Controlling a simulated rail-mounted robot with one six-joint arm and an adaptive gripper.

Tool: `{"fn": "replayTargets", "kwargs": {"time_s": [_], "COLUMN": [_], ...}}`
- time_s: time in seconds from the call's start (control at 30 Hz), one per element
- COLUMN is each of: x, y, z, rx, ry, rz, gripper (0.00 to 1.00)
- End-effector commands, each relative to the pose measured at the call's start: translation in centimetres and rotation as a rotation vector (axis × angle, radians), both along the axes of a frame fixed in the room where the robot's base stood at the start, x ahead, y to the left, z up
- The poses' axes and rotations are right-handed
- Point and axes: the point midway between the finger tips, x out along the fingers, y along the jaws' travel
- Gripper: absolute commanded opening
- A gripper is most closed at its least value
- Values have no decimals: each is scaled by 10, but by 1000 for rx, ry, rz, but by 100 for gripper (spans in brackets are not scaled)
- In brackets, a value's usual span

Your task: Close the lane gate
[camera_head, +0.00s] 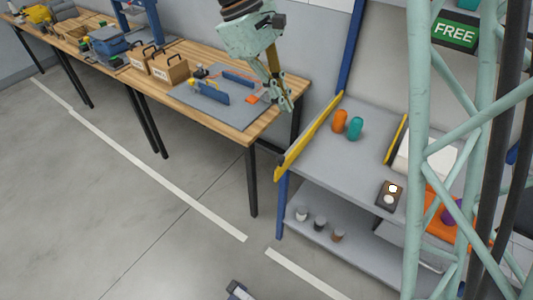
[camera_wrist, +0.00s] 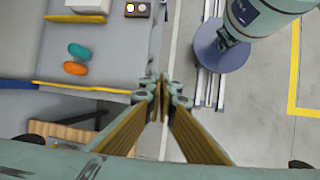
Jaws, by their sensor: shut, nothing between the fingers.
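A long yellow bar (camera_head: 308,138), which looks like the lane gate, runs along the left edge of the grey shelf from a blue post to the shelf's front corner. It also shows in the wrist view (camera_wrist: 85,87), left of my fingertips. A shorter yellow bar (camera_head: 396,138) stands farther right on the shelf; I cannot tell whether it belongs to the gate. My gripper (camera_head: 288,106) is shut and empty, pointing down. In the wrist view my fingertips (camera_wrist: 161,90) appear just past the long bar's front end, apart from it. Their height above it is unclear.
An orange capsule (camera_head: 339,121) and a teal capsule (camera_head: 355,128) lie on the shelf right of the long bar. A wooden bench (camera_head: 178,62) with boxes and a grey mat stands left. A small dark box (camera_head: 391,195) sits near the shelf front. Open floor (camera_head: 160,215) lies in front.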

Motion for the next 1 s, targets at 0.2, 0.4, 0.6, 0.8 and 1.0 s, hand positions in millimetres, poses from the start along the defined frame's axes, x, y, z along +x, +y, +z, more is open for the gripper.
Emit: {"fn": "replayTargets", "kwargs": {"time_s": [0.2,0.4,0.6,0.8,1.0], "x": [19,33,46,55,63], "y": [24,46,67,89,110], "z": [-25,-49,-76,-104,-134], "rx": [-44,-85,-127,-170,-212], "ry": [48,90,131,172,211], "rz": [73,139,206,270,336], "gripper": [0,0,0,0,0]}}
